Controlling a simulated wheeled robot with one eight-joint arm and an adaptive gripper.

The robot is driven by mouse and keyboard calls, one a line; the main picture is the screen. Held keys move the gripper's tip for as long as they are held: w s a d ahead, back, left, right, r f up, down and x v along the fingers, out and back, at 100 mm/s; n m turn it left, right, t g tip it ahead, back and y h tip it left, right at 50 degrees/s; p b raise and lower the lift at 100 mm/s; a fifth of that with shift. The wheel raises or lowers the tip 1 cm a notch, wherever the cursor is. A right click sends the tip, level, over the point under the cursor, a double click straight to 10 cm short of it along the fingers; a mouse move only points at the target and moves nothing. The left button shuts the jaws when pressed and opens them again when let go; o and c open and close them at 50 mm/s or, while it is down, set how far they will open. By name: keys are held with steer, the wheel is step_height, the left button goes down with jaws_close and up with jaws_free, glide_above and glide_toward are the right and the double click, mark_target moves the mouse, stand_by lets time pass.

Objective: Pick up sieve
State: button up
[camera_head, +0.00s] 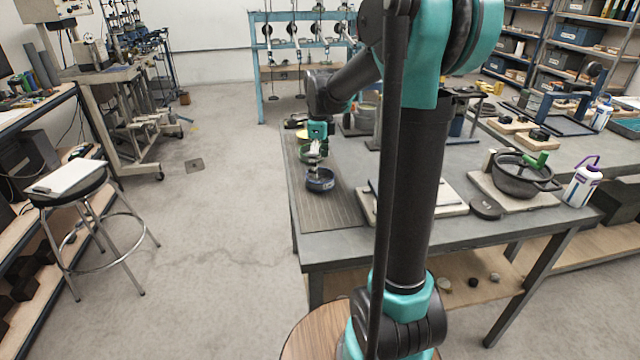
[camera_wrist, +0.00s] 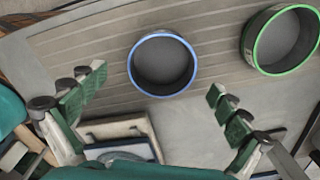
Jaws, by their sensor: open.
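A round sieve with a blue rim (camera_wrist: 131,64) lies on the ribbed mat in the wrist view, just beyond my open fingers. In the head view the dark blue sieve (camera_head: 320,183) sits near the table's left side, below my gripper (camera_head: 315,154). A green-rimmed sieve (camera_wrist: 247,42) lies to its right in the wrist view; in the head view it is partly hidden behind my gripper. My fingers (camera_wrist: 155,83) are spread wide and empty, one on each side below the blue sieve. They do not appear to touch it.
The ribbed grey mat (camera_head: 330,212) covers the table's left end. A pale board with a flat object (camera_wrist: 118,130) lies between my fingers' bases in the wrist view. A dark pot (camera_head: 522,184) and a white bottle (camera_head: 582,185) stand at the right. My arm hides the table's middle.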

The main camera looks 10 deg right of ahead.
mark_target(320, 176)
steer(key=shift+w+d+f, duration=0.1)
steer(key=shift+w+f, duration=0.05)
steer(key=shift+f, duration=2.2)
steer(key=shift+c, duration=0.5)
steer(key=c, duration=1.2)
